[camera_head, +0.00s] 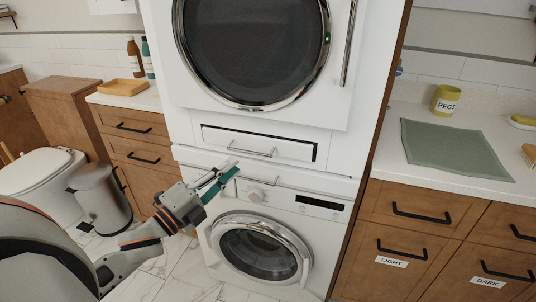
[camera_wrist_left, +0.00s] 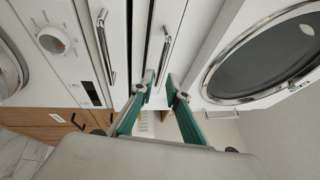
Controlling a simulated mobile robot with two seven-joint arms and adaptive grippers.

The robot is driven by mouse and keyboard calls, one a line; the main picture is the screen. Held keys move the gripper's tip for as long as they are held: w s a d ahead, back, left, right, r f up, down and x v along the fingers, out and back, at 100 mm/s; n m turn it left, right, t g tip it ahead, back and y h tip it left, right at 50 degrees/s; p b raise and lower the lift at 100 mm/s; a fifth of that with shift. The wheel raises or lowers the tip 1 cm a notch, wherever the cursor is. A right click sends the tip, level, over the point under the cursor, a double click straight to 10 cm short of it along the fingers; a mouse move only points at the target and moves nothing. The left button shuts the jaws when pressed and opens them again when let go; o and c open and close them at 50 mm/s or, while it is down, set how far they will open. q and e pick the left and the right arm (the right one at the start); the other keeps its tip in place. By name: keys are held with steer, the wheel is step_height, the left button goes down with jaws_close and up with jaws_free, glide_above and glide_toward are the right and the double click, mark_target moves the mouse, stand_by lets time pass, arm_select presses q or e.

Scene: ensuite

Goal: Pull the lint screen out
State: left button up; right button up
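The lint screen's white front panel (camera_head: 292,150) sits in the upper machine, below its round door, with a dark gap along its top and right edges. A slim metal bar handle (camera_head: 253,150) crosses it; this handle also shows in the left wrist view (camera_wrist_left: 164,50). My left gripper (camera_head: 231,168) is in front of the machines, just below the handle's left end in the head view. In the left wrist view its green-sided fingers (camera_wrist_left: 161,84) are apart, with the near end of the handle appearing between them. I cannot tell whether they touch it. My right gripper is not in view.
The lower machine has a similar drawer handle (camera_wrist_left: 106,48) close by, and a knob (camera_head: 254,194). The upper round door (camera_head: 252,50) is shut. A trash can (camera_head: 101,199) and a toilet (camera_head: 40,180) stand at left. A counter with a green mat (camera_head: 452,150) is at right.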

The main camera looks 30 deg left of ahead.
mark_target(249, 152)
arm_select(q)
steer(key=shift+x, duration=3.85)
jaws_close()
